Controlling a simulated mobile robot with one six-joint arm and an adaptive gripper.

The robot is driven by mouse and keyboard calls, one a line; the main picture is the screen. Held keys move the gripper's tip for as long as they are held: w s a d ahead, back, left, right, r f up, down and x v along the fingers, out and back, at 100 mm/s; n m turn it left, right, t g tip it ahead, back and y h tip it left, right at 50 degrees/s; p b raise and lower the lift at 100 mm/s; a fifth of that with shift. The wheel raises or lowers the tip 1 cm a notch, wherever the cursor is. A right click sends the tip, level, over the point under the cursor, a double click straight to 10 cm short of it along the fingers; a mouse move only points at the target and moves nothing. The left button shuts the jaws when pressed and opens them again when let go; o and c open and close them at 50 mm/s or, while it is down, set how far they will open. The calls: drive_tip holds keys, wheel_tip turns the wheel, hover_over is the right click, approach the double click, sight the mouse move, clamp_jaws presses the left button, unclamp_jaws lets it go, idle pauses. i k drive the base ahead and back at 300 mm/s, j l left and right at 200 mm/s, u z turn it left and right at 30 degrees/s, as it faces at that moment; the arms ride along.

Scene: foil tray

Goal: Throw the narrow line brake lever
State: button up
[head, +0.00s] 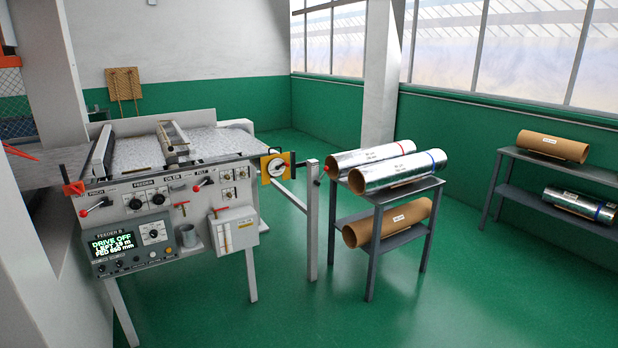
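A feeder machine (160,205) stands at the left, with a grey front panel. No label I can read names the narrow line brake lever, so I cannot tell which lever it is. One red-tipped lever (96,206) sits at the panel's left, under a label like "PINCH". Another red-tipped lever (203,182) sits right of the middle. A red handle (73,188) stands at the upper left corner. A yellow plate with a round dial (276,168) is at the machine's right end. My gripper is not in view.
A grey post (313,225) stands right of the machine. A dark rack (405,190) holds foil rolls (398,171) and a brown roll (388,222). Another rack (510,155) stands far right. Green floor (480,290) is clear in front.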

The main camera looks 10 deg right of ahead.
sight(326, 168)
drive_tip(key=i+z, duration=0.15)
drive_tip(key=i+l, duration=0.2)
drive_tip(key=i, duration=1.75)
drive_tip(key=i+l+z, duration=0.15)
drive_tip(key=i, duration=1.85)
